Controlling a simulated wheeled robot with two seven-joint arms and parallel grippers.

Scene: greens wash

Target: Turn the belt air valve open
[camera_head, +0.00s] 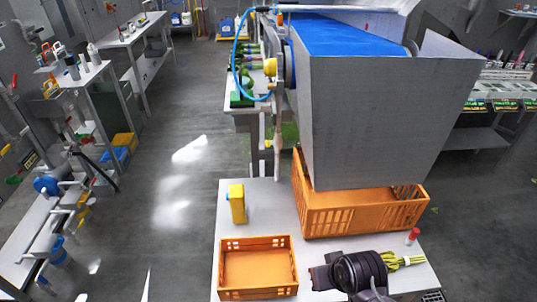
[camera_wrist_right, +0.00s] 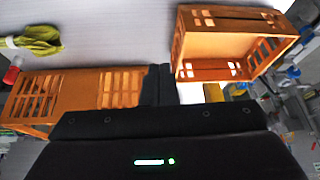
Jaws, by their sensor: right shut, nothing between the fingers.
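My right gripper (camera_head: 324,272) is low over the front of the white table, well away from the yellow part. In the wrist view its dark fingers (camera_wrist_right: 159,86) are together and empty. My left gripper is not in view.
A small orange crate (camera_head: 258,240) is left of my right gripper. A larger orange crate (camera_head: 350,216) stands under the hopper. A yellow box (camera_head: 237,204), a green-yellow bundle (camera_head: 404,260) and a red-capped bottle (camera_head: 412,236) are on the table. Clear floor lies left.

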